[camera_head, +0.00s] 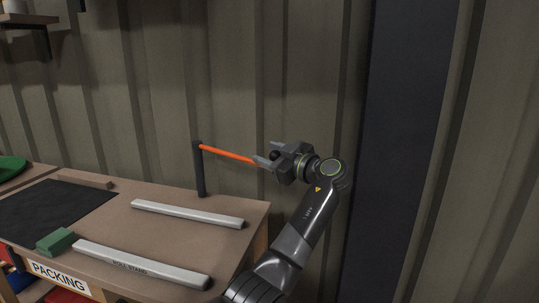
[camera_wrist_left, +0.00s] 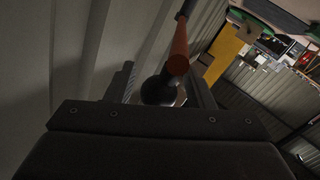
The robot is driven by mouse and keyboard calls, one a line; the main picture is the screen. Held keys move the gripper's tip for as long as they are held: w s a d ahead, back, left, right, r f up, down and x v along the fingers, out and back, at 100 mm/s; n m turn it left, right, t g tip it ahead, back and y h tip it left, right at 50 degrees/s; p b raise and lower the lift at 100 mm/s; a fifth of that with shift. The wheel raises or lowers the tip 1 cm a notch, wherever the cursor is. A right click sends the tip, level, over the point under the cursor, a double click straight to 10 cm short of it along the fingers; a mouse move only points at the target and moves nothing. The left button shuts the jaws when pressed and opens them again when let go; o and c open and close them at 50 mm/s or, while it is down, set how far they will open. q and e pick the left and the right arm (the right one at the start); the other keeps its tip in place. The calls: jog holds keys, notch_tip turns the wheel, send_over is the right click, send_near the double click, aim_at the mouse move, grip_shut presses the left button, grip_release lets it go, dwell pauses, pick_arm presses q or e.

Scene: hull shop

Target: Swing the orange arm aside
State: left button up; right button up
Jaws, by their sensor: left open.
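The orange arm (camera_head: 228,154) is a thin rod reaching right from the top of a dark upright post (camera_head: 199,170) at the back of the bench. My left gripper (camera_head: 269,153) is at the rod's free right end, its fingers open and pointing left. In the left wrist view, the orange rod (camera_wrist_left: 178,52) ends in a dark round knob (camera_wrist_left: 160,89) that appears between the open fingers. I cannot tell whether a finger touches the knob. My right gripper is out of view.
The bench (camera_head: 180,235) carries two pale bars (camera_head: 187,214) (camera_head: 140,264), a green block (camera_head: 55,241) and a dark mat (camera_head: 55,205). A ribbed wall (camera_head: 240,70) stands close behind the rod. A dark column (camera_head: 400,140) rises right of my arm.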

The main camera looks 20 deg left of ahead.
pick_arm(q)
jog(key=v, duration=1.7)
jog(key=shift+d, duration=0.15)
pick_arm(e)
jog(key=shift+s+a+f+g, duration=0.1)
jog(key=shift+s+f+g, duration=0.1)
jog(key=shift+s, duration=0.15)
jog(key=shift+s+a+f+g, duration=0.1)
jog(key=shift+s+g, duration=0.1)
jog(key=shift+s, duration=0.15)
pick_arm(q)
jog(key=shift+s, duration=0.2)
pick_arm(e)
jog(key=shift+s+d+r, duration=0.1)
